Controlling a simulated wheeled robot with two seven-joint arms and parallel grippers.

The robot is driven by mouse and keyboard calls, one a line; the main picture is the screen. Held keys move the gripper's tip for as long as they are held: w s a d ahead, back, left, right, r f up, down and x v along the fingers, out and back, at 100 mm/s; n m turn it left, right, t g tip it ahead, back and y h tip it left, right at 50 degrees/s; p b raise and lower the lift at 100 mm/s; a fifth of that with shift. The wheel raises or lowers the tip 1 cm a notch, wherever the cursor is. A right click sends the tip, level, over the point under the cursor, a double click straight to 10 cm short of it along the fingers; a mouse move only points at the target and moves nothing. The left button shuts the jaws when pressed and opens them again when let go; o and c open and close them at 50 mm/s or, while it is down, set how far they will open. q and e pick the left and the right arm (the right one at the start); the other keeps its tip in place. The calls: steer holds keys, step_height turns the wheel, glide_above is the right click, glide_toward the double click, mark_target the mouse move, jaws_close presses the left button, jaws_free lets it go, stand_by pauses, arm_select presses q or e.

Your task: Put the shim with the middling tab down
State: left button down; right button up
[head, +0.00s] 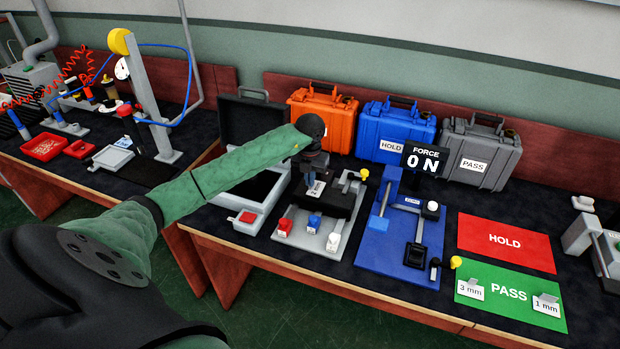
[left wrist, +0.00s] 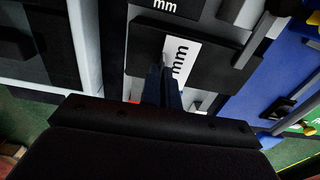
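My left gripper (head: 311,176) reaches down over a grey fixture plate with a black block. Its fingers (left wrist: 165,88) are close together at a small pale tab on a white shim. The shim (head: 316,189) bears a "2 mm" label in the head view; the left wrist view shows "mm" on its white face (left wrist: 184,63). I cannot tell whether it touches the black block below. The 3 mm shim (head: 470,289) and the 1 mm shim (head: 546,305) stand on the green PASS mat (head: 505,291). My right gripper is not in view.
The grey fixture plate (head: 321,243) carries red, blue and white knobs. Right of it is a blue force gauge plate (head: 375,250) reading 0 N, then a red HOLD mat (head: 490,232). Orange (head: 328,104), blue (head: 378,126) and grey (head: 467,151) cases stand behind.

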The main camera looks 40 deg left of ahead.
arm_select(q)
steer(key=shift+f, duration=0.4)
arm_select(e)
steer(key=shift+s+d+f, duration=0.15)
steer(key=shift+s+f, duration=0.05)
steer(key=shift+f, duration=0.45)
arm_select(q)
steer(key=shift+f, duration=0.1)
steer(key=c, duration=1.6)
jaws_free()
steer(key=shift+c, duration=0.2)
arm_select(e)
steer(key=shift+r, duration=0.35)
